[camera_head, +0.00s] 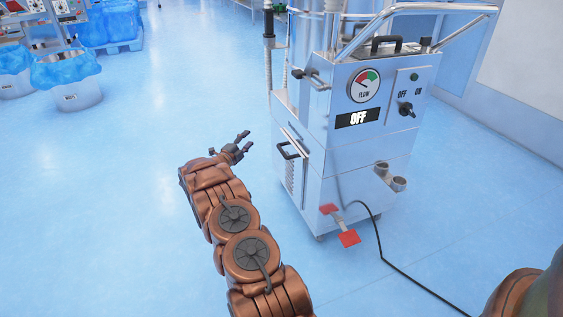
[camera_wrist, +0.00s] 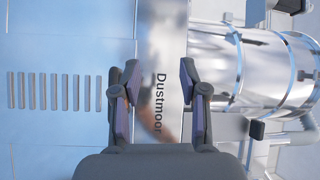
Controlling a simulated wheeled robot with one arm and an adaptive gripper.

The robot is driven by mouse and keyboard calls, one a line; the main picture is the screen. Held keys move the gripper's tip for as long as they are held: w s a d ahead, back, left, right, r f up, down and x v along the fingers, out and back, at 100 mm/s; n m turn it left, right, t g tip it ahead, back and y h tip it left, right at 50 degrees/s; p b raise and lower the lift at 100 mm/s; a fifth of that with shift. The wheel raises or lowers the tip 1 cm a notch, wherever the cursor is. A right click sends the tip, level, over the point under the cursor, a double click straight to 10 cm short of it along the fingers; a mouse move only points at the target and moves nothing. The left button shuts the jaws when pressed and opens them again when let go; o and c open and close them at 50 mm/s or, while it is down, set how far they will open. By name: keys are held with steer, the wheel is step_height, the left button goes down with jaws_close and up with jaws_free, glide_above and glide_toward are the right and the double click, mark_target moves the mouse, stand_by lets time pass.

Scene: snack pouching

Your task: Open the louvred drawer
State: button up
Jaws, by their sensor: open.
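The louvred drawer (camera_head: 290,178) is in the left side face of a tall steel machine (camera_head: 345,155). It has a black bar handle (camera_head: 288,150) near its top and a row of slots below. The drawer looks flush with the machine. My gripper (camera_head: 246,141) is open and empty, left of the handle and apart from it. In the wrist view the open fingers (camera_wrist: 158,78) face the machine's side, with the row of slots (camera_wrist: 54,91) to their left and the word "Dustmoor" between them. I cannot make out the drawer handle in that view.
Blue-lined bins (camera_head: 80,92) stand far left. The floor left of the machine is clear.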

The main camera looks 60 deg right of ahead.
mark_target(282, 150)
steer(key=s+d+f+m+g+b, duration=0.3)
steer(key=s+f+m+g, duration=0.15)
steer(key=s+f, duration=0.45)
steer(key=shift+n+g+h, duration=0.25)
steer(key=shift+g+h, duration=0.15)
steer(key=shift+g, duration=0.05)
steer(key=shift+r+b+x, duration=0.15)
steer(key=shift+b+x, duration=0.55)
steer(key=shift+x, duration=1.1)
steer(key=shift+r+b+x, duration=0.2)
steer(key=shift+b+x, duration=0.5)
steer(key=shift+x, duration=1.15)
steer(key=shift+a, duration=0.1)
steer(key=shift+s, duration=0.1)
jaws_close()
